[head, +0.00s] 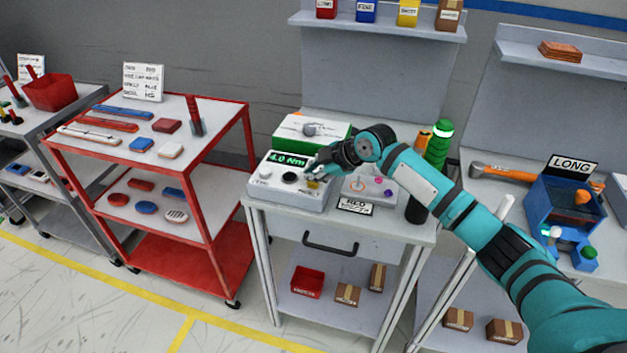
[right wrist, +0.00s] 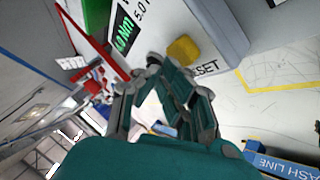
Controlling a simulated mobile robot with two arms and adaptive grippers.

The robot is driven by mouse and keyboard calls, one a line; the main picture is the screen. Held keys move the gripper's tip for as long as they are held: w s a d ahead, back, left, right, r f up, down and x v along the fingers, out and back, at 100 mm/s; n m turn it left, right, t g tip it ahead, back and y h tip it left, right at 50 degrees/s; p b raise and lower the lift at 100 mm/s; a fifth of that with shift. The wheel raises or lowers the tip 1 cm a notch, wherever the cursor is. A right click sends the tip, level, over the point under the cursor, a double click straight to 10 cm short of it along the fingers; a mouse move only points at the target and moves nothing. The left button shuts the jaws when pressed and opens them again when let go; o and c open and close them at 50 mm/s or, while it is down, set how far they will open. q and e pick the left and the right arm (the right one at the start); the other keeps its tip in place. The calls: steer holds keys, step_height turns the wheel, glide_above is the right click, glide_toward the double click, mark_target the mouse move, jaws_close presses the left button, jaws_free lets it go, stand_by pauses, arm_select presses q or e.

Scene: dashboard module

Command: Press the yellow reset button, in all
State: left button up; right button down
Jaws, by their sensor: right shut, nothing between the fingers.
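The grey control module (head: 262,186) sits on the white workbench, with a green display reading 4.0 Nm and a dark knob (head: 289,177). The yellow reset button (head: 313,184) is on the module's right side, partly hidden by my right gripper (head: 316,172). In the right wrist view the yellow button (right wrist: 184,50) shows clearly beside the printed "SET" lettering. My right gripper (right wrist: 165,76) is shut and empty, its fingertips close to the button. I cannot tell whether they touch it. My left gripper is not in view.
A green-and-white box (head: 310,132) stands behind the module. A red cart (head: 150,160) stands left. A blue bin (head: 565,205) is far right.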

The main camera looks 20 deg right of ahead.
mark_target(312, 182)
steer(key=shift+f, duration=0.55)
stand_by(0.4)
steer(key=shift+r, duration=0.1)
steer(key=shift+r+p, duration=0.6)
steer(key=shift+r, duration=0.4)
step_height(312, 182, up, 5)
steer(key=p, duration=0.4)
stand_by(0.4)
stand_by(0.3)
